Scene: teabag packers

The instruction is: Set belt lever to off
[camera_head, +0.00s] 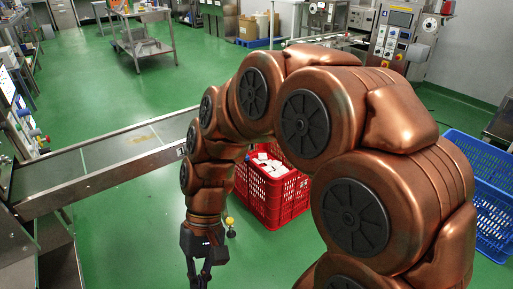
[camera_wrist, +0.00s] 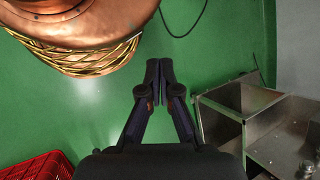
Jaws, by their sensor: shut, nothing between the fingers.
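No lever marked as the belt lever can be made out for certain. A small yellow knob (camera_head: 230,220) with a dark part below it shows just right of my gripper in the head view; I cannot tell what it belongs to. The grey conveyor belt (camera_head: 108,150) runs from the left edge towards my arm, which hides its far end. My gripper (camera_head: 199,279) points down, right of the belt's near side, over the green floor. In the wrist view my gripper (camera_wrist: 160,72) has its fingers together, with nothing between them.
A red crate (camera_head: 272,212) with white packets stands behind my arm. A blue crate (camera_head: 490,205) is at the right. Machine panels with coloured knobs stand at the left edge (camera_head: 22,112) and back right (camera_head: 392,35). Steel bins (camera_wrist: 255,115) show in the wrist view. Green floor lies open around.

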